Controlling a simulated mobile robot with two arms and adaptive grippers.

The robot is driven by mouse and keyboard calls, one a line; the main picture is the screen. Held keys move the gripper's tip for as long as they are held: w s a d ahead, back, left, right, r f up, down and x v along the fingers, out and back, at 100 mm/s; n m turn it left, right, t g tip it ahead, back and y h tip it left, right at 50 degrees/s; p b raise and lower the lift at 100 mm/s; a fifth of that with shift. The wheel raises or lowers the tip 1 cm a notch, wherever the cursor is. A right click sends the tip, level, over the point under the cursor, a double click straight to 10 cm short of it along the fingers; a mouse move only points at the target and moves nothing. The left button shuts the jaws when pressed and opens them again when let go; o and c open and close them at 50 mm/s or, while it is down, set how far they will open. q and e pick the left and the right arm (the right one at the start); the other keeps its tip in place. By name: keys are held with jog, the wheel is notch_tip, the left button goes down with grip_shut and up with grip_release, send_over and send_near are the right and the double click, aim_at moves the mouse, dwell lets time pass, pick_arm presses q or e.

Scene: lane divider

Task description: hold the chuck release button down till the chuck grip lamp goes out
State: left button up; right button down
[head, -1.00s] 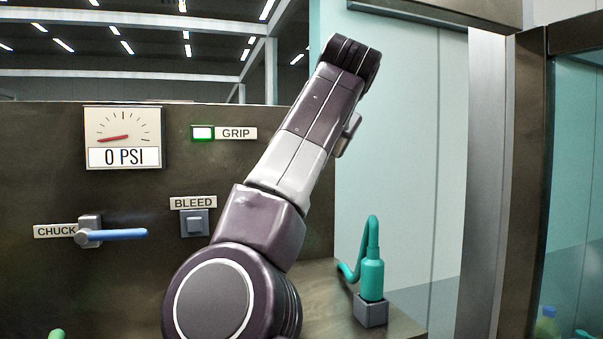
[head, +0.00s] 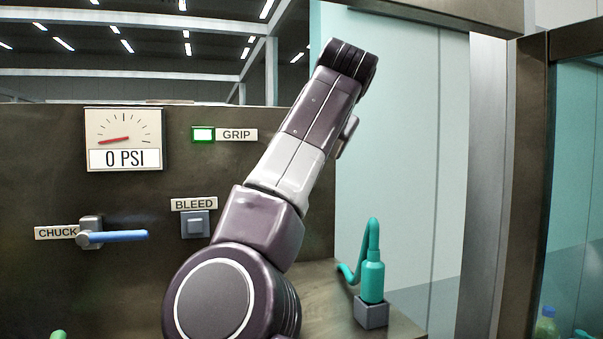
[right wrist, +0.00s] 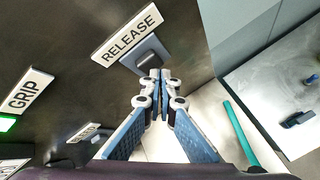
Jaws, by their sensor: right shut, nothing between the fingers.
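The RELEASE label (right wrist: 127,34) shows in the right wrist view with the grey release button (right wrist: 146,53) just below it. My right gripper (right wrist: 161,76) is shut and empty, its fingertips at the lower edge of the button. I cannot tell whether they touch it or press it. The grip lamp (head: 203,134) is lit green with a pale centre beside its GRIP label; its green edge also shows in the right wrist view (right wrist: 7,122). In the head view my right arm hides the button and the fingertips. My left gripper is not in view.
The panel also holds a gauge (head: 124,138) reading 0 PSI, a chuck lever (head: 118,237) with a blue handle lying level, and a bleed button (head: 195,224). A teal bottle-like thing with a hose (head: 372,275) stands on a grey block at right.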

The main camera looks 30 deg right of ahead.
jog(key=shift+w+d+p, duration=0.1)
jog(key=shift+w+p, duration=0.3)
jog(key=shift+w, duration=0.1)
dwell(0.7)
jog(key=shift+s, duration=0.15)
dwell(1.4)
jog(key=shift+s+a+b, duration=0.25)
jog(key=shift+s+b, duration=0.4)
jog(key=shift+s, duration=0.1)
jog(key=s+b, duration=0.1)
jog(key=s, duration=0.1)
jog(key=s+a+b, duration=0.1)
jog(key=s, duration=0.1)
jog(key=shift+s+a+b, duration=0.2)
jog(key=shift+s+b, duration=0.2)
jog(key=shift+r, duration=0.1)
